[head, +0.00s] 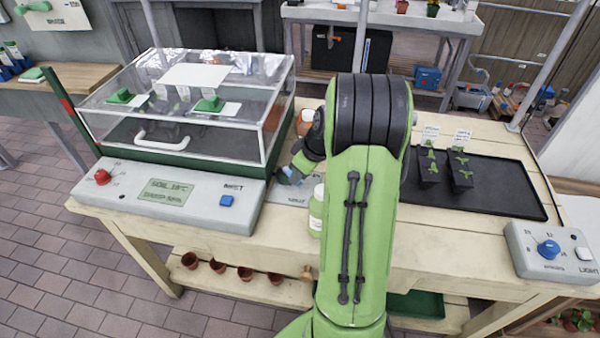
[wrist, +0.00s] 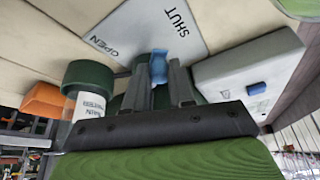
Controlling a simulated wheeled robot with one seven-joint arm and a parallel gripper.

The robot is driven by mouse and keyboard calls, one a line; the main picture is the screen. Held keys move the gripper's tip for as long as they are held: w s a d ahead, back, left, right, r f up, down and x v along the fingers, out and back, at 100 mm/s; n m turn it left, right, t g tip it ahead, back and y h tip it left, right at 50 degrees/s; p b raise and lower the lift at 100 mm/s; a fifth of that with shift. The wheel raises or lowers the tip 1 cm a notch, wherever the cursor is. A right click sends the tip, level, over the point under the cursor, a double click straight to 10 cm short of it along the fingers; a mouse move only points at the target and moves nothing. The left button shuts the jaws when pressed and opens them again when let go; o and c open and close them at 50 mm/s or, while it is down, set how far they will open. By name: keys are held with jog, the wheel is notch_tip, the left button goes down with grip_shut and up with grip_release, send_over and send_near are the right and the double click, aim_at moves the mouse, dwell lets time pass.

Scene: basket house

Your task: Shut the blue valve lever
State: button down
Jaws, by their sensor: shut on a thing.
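The blue valve lever (wrist: 158,68) stands over a grey plate (wrist: 145,30) marked OPEN and SHUT in the wrist view. My gripper (wrist: 160,82) has its two dark fingers on either side of the lever and is shut on it. The lever seems to lie between the two words, but its exact angle is hard to tell. In the head view a small blue patch shows at my gripper (head: 290,176), left of my green arm. My arm and gripper hide most of the valve there, and only part of the plate (head: 290,193) shows.
The grey control box (head: 170,200) with a blue button and the clear-lidded propagator (head: 190,100) are to the left. A black tray (head: 505,190) with seedlings lies right.

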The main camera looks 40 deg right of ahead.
jog(key=c, duration=1)
grip_release()
jog(key=shift+r, duration=0.1)
jog(key=p+v, duration=0.5)
jog(key=v, duration=1)
jog(key=shift+s+r, duration=0.25)
